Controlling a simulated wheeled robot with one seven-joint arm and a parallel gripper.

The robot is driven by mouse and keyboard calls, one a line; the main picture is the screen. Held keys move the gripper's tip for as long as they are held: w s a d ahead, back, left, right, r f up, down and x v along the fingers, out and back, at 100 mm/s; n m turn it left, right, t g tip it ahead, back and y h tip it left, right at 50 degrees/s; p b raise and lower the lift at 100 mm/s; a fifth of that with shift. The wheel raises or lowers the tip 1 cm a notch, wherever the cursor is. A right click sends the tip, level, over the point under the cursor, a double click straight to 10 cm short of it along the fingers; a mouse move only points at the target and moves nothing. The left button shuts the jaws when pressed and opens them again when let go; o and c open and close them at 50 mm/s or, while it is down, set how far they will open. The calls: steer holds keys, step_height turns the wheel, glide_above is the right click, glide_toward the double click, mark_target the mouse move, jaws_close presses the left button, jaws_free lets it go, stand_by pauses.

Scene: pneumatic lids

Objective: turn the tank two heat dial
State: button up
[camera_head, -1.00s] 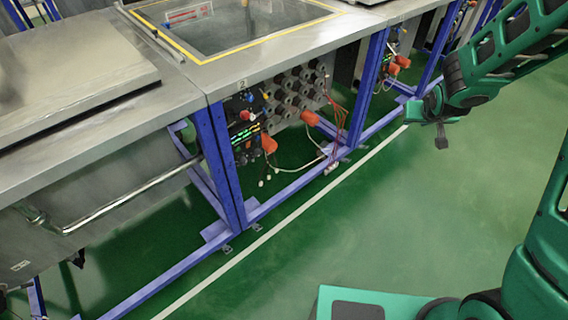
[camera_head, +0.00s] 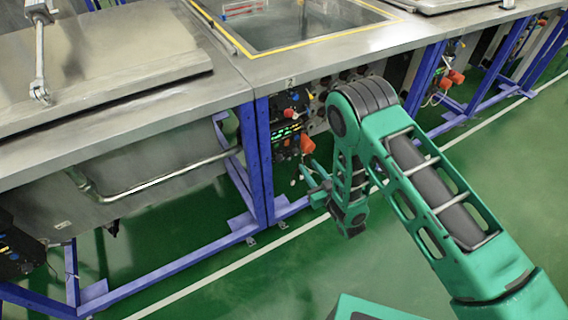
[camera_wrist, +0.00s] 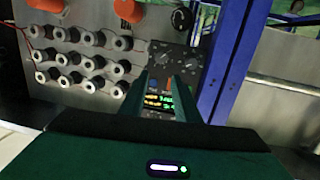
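Tank two's dark control panel (camera_head: 287,112) is under the bench edge, below a label "2" and beside a blue post, in the head view. It carries coloured knobs and lit green displays. In the wrist view the panel (camera_wrist: 178,72) looks turned over, with small round dials (camera_wrist: 162,59) on its face; I cannot tell which is the heat dial. My gripper (camera_head: 311,181) is in front of and below the panel, apart from it. In the wrist view its two green fingers (camera_wrist: 162,92) are spread and empty, with lit displays visible between them.
A grid of grey round fittings (camera_wrist: 85,55) and orange plugs (camera_wrist: 125,18) sits beside the panel. Blue posts (camera_head: 257,160) and a metal pipe (camera_head: 150,182) flank it. The green floor (camera_head: 290,270) in front is clear.

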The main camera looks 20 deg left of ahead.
steer(key=y, duration=0.2)
glide_toward(282, 159)
steer(key=v, duration=0.3)
steer(key=n, duration=0.1)
steer(key=shift+g, duration=0.4)
steer(key=x, duration=1.1)
steer(key=shift+w+r, duration=0.1)
steer(key=shift+r, duration=0.15)
steer(key=shift+d, duration=0.1)
jaws_close()
